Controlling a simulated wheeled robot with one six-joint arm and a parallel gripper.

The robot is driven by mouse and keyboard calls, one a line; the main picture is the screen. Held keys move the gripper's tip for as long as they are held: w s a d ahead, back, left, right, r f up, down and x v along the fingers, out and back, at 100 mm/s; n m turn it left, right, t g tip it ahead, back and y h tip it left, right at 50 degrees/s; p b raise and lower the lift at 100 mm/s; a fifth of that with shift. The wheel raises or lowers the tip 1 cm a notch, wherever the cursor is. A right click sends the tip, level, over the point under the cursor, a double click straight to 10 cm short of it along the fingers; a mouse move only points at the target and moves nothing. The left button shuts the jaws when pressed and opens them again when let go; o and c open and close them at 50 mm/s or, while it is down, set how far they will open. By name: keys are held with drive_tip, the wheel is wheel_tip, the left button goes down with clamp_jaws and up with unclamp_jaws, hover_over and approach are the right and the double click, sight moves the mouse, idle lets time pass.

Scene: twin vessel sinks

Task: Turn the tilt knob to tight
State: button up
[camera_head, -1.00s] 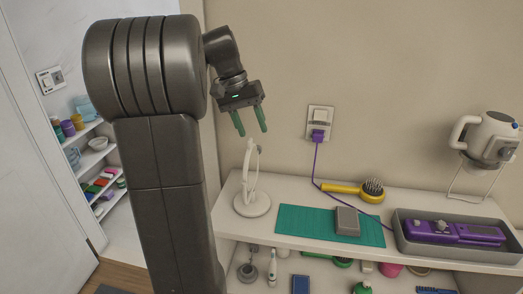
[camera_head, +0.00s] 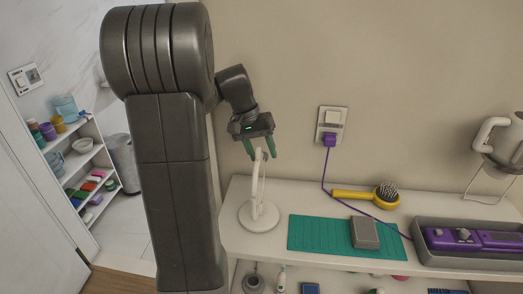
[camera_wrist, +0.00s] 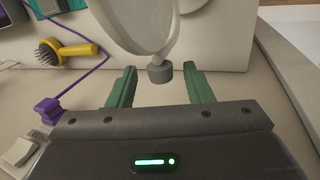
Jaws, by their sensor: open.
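A white stand with a round base (camera_head: 259,217) and a thin upright ring stands at the left end of the shelf top. In the wrist view its white ring (camera_wrist: 128,30) rises close in front of my gripper. A small dark grey tilt knob (camera_wrist: 160,73) sticks out from the ring towards my gripper. My gripper (camera_head: 261,157) hangs at the top of the stand, with its green fingers pointing down. In the wrist view my gripper (camera_wrist: 159,88) is open, with the knob between the two fingertips and a gap on each side. I see no finger touching it.
A green mat (camera_head: 318,234) with a grey block (camera_head: 365,232) lies right of the stand. Behind are a yellow brush (camera_head: 355,195) and a purple plug (camera_head: 329,140) with its cord. A grey tray (camera_head: 417,252) holds a purple device. The wall is close behind.

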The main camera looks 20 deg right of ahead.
drive_tip(key=c, duration=1)
drive_tip(key=shift+r, duration=0.1)
drive_tip(key=shift+d+r+t+y+p, duration=0.1)
drive_tip(key=shift+d+t+y+p, duration=0.1)
drive_tip(key=shift+t+y+p, duration=0.35)
drive_tip(key=shift+s+d+r+t+y+p, duration=0.15)
drive_tip(key=shift+t+y+p, duration=0.3)
drive_tip(key=shift+y+p, duration=0.6)
drive_tip(key=shift+s+d+f+t+y+p, duration=0.15)
drive_tip(key=shift+t+y+p, duration=0.15)
drive_tip(key=shift+y, duration=0.25)
drive_tip(key=shift+d+f+t+y+p, duration=0.15)
drive_tip(key=shift+t+y, duration=0.15)
drive_tip(key=shift+y, duration=0.25)
drive_tip(key=shift+s+d+t+y, duration=0.1)
drive_tip(key=shift+t+y, duration=0.6)
drive_tip(key=shift+y, duration=0.4)
drive_tip(key=shift+f, duration=0.1)
drive_tip(key=o, duration=1)
